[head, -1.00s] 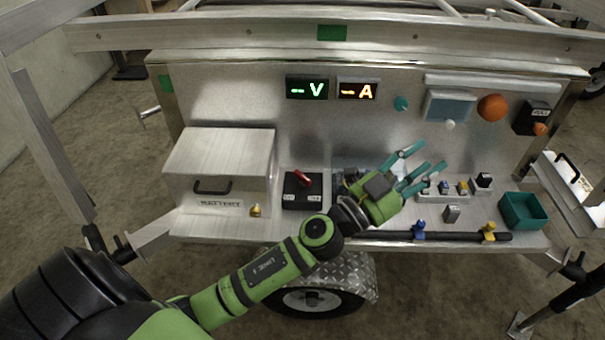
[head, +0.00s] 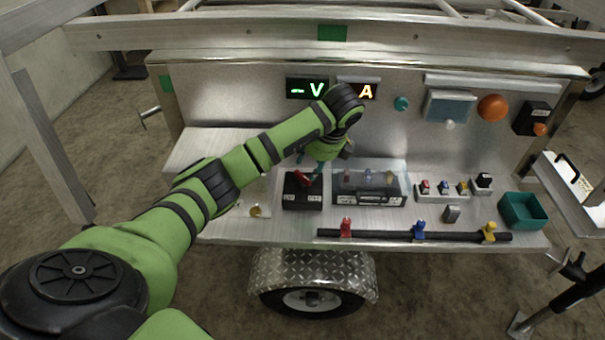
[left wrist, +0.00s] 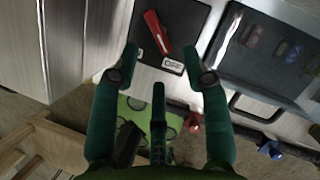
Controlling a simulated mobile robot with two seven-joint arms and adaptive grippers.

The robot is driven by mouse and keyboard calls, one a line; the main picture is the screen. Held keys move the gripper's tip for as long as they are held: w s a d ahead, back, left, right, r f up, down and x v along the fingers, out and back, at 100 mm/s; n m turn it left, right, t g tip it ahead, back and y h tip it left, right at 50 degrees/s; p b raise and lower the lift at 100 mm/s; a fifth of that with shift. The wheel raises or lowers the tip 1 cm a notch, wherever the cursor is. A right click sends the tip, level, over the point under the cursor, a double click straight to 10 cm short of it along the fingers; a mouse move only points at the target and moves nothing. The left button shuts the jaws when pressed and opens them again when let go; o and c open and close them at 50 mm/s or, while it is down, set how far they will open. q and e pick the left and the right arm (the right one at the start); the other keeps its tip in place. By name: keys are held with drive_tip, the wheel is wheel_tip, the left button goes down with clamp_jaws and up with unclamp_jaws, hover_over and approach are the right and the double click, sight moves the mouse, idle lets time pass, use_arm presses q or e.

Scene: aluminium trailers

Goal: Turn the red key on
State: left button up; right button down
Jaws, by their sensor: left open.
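The red key (head: 303,179) sits on a black switch box (head: 302,199) on the metal shelf, left of centre in the head view. In the left wrist view the red key (left wrist: 158,33) lies slanted on the black plate, beside a white OFF label (left wrist: 172,65). My left gripper (head: 315,166) is just above and behind the switch box, pointing down. In the left wrist view its teal fingers (left wrist: 170,75) are spread open, with the key beyond and between their tips. I see no contact with the key. My right gripper is not in view.
A clear-covered box (head: 368,188) stands just right of the switch box. The battery box (head: 190,150), partly hidden by my left arm, is to the left. A black bar (head: 385,234) with coloured clips runs along the front edge. A teal bin (head: 523,210) is far right.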

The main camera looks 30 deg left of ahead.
sight(302, 176)
use_arm(q)
drive_tip(key=shift+s+a, duration=0.1)
drive_tip(key=shift+a, duration=0.3)
drive_tip(key=x, duration=0.6)
drive_tip(key=shift+a+f+p, duration=0.2)
drive_tip(key=shift+f+p, duration=0.1)
drive_tip(key=shift+p, duration=0.05)
clamp_jaws()
